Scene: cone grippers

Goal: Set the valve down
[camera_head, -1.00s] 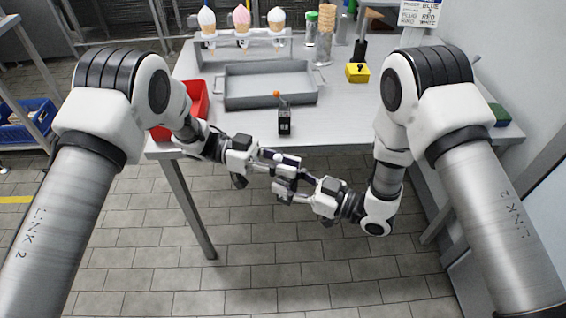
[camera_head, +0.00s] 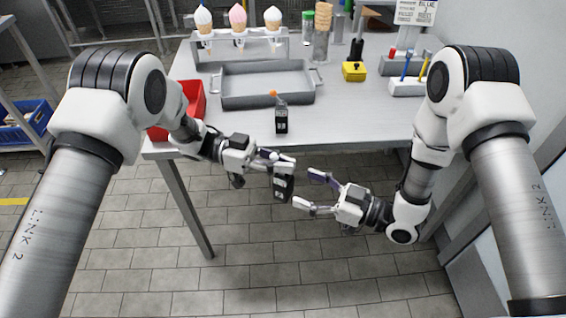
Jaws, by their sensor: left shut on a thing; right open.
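The valve (camera_head: 283,187), a small dark block with light marks, is in my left gripper (camera_head: 277,163). This gripper is shut on it and holds it in the air, in front of the table's front edge in the picture. The fingers hide part of the valve's upper end. My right gripper (camera_head: 304,188) is open and empty, just right of the valve, with its fingers spread and pointing left. I see a small gap between them and the valve. The grey table (camera_head: 345,122) lies behind both grippers.
A black block with an orange-tipped lever (camera_head: 281,120) stands near the table's front edge. Behind it is a grey tray (camera_head: 268,102); a red bin (camera_head: 196,105) is at left. A yellow box (camera_head: 354,72) and a tool holder (camera_head: 407,89) are at right. The front-right tabletop is clear.

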